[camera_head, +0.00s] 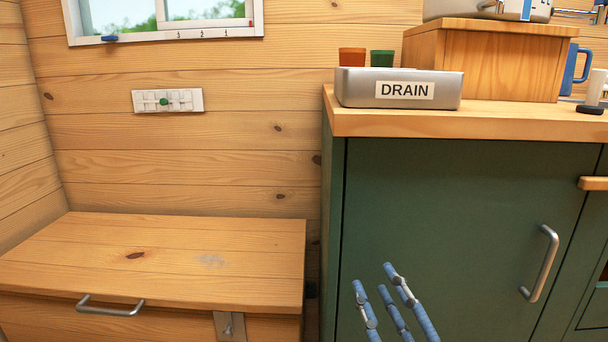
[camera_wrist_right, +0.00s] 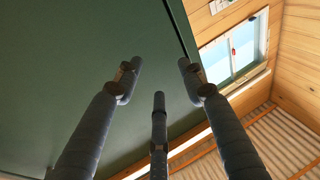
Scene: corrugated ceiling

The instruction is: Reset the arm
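My right gripper (camera_head: 377,281) shows at the bottom of the head view, in front of the green cabinet (camera_head: 440,220). It has three blue-grey fingers, spread apart, with nothing between them. The right wrist view shows the same open, empty gripper (camera_wrist_right: 160,73), its fingers pointing up the picture toward the green cabinet front (camera_wrist_right: 80,50). I cannot tell exactly how far the fingertips are from the cabinet. My left gripper is out of view.
A wooden chest (camera_head: 190,250) with a metal handle stands at the left. The cabinet's metal door handle (camera_head: 541,264) sticks out at the right. On the wooden counter (camera_head: 400,124) are a metal DRAIN tray (camera_head: 355,88), orange (camera_head: 352,57) and green (camera_head: 382,58) cups, and a wooden box (camera_head: 510,65).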

